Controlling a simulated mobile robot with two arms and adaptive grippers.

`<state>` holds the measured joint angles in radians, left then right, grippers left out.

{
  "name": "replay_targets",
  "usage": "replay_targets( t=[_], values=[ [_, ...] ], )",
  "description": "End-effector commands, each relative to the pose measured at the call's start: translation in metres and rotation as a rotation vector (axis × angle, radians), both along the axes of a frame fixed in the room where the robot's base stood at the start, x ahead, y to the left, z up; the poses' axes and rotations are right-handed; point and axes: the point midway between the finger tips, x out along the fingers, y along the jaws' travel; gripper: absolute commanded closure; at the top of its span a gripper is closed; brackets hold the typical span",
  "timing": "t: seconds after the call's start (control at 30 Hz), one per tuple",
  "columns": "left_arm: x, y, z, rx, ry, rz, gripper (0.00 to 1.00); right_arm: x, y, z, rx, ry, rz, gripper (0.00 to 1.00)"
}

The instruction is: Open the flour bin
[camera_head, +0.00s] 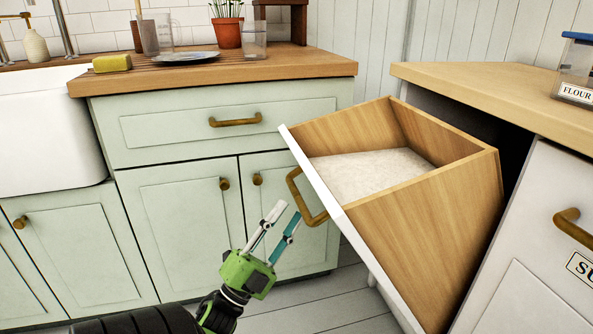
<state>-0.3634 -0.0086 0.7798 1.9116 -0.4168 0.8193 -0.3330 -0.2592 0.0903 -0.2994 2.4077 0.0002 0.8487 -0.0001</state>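The flour bin (430,225) is a wooden box with a white front, tilted out of the cabinet at the right. Pale flour (370,172) shows inside it. Its brass handle (303,196) is on the white front, facing left. My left gripper (279,220), green with one white and one teal finger, is just left of and below the handle. Its fingers are apart, with nothing between them, and it looks clear of the handle. The bin's lower front edge is cut off by the frame. My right gripper is not in view.
A wooden counter (480,88) with a flour jar (575,75) is above the bin. A white bin front with a brass handle (574,226) is at the right. Green cabinets (185,235) stand behind my gripper. A plate (186,57) and pots sit on the left counter.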

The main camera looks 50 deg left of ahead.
Motion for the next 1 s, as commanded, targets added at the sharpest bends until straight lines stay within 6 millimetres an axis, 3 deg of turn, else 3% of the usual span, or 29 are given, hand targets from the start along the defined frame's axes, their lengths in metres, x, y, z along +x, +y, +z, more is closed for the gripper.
replay_targets(
  t=[0.2, 0.4, 1.0],
  values=[
    [-0.035, -0.004, -0.029, -0.002, 0.004, 0.001, 0.71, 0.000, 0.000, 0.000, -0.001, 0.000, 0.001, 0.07],
    [-0.050, -0.006, -0.041, -0.001, 0.001, 0.000, 0.71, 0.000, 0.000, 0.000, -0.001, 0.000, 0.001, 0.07],
    [-0.052, -0.007, -0.042, 0.001, 0.000, -0.001, 0.71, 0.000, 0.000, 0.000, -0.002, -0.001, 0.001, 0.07]
  ],
)
